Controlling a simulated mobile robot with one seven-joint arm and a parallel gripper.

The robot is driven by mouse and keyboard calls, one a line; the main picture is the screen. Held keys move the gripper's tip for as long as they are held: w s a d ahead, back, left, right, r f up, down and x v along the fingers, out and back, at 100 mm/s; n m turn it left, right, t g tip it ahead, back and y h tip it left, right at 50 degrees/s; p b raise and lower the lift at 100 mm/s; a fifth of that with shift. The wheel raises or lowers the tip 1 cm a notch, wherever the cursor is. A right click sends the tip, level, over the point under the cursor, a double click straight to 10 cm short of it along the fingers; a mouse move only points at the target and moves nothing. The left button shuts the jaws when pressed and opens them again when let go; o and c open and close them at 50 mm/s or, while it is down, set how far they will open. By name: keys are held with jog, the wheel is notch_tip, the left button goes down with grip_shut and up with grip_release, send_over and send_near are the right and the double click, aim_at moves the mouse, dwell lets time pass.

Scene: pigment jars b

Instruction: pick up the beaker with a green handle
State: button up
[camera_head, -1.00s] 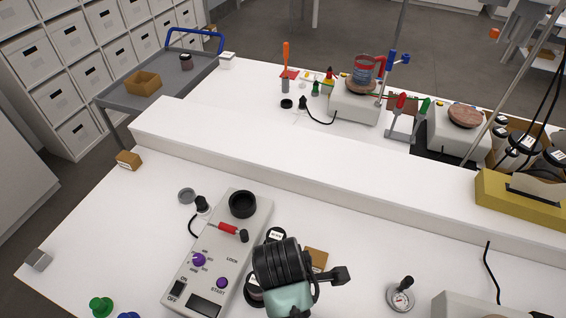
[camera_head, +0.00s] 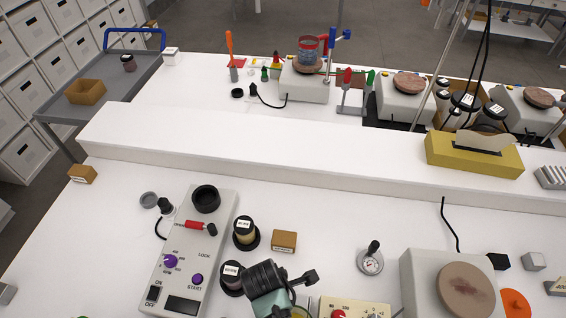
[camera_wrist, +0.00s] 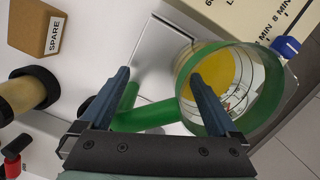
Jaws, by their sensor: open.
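The beaker (camera_wrist: 260,127) with a green rim and green handle (camera_wrist: 150,116) fills the right side of the wrist view. Yellow contents show inside it. My gripper (camera_wrist: 158,62) is open, with its two dark fingers apart. The green handle lies between the fingers in the picture. The right finger overlaps the near-left part of the green rim; I cannot tell whether it is above the rim or inside the mouth. In the head view my gripper's wrist hides most of that spot at the bottom edge.
A cardboard box marked SPARE (camera_wrist: 38,28) and a black-capped jar (camera_wrist: 28,92) lie left in the wrist view. In the head view, a white instrument (camera_head: 215,240) stands left, and a hot plate (camera_head: 425,280) and a dial gauge (camera_head: 371,262) stand right. A raised white shelf (camera_head: 300,165) runs behind.

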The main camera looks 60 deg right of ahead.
jog(key=shift+f, duration=0.3)
jog(key=shift+c, duration=0.2)
grip_shut()
dwell(1.1)
